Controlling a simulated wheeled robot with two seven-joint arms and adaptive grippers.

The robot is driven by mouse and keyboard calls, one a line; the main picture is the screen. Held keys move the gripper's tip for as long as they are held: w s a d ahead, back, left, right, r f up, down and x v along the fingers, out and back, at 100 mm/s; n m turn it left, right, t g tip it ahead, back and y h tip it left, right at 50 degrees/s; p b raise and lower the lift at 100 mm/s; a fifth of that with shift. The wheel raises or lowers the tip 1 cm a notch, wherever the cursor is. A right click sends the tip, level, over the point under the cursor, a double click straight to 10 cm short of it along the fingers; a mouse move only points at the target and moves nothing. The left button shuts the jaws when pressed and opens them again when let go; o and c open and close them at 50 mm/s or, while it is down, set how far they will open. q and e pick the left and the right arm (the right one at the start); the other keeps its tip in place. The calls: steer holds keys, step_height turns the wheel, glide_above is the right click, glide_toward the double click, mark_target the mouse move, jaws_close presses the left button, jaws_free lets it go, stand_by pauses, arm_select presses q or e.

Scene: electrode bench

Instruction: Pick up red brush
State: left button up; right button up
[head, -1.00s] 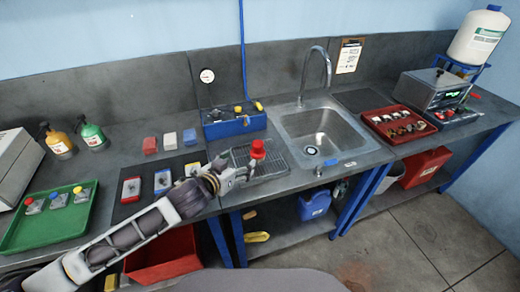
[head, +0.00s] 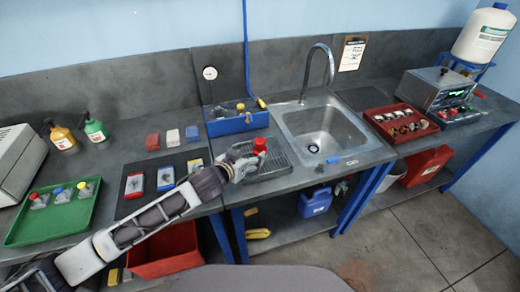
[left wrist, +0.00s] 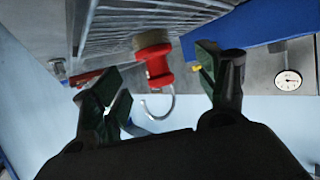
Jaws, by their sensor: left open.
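The red brush (head: 260,146) stands upright on the drain rack beside the sink, its red knob-like handle up. It also shows in the left wrist view (left wrist: 154,62), with its tan end against the rack. My left gripper (head: 246,160) is at the brush, just left of it in the head view. In the left wrist view my left gripper (left wrist: 160,78) is open, with one finger on either side of the brush in the picture. I see no contact, and the exact depth is unclear. My right gripper is not in view.
The drain rack (head: 280,163) lies left of the sink (head: 325,130). A blue toolbox (head: 237,124) stands close behind it. Red, white and blue blocks (head: 172,138) lie further left, near a green tray (head: 82,218). A red tray (head: 385,132) is right of the sink.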

mark_target(258, 150)
arm_select(q)
steer(key=shift+x, duration=0.8)
steer(key=shift+w+d+f, duration=0.25)
steer(key=shift+w+d, duration=0.05)
steer(key=shift+w, duration=0.25)
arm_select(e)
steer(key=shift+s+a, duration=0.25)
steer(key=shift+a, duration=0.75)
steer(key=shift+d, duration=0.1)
arm_select(q)
steer(key=shift+w+d+f, duration=0.15)
steer(key=shift+w+d, duration=0.1)
steer(key=shift+d+p+x, duration=0.25)
steer(key=shift+p+x, duration=0.15)
steer(key=shift+x, duration=1.25)
steer(key=shift+w+d+f, duration=0.2)
steer(key=shift+w, duration=0.15)
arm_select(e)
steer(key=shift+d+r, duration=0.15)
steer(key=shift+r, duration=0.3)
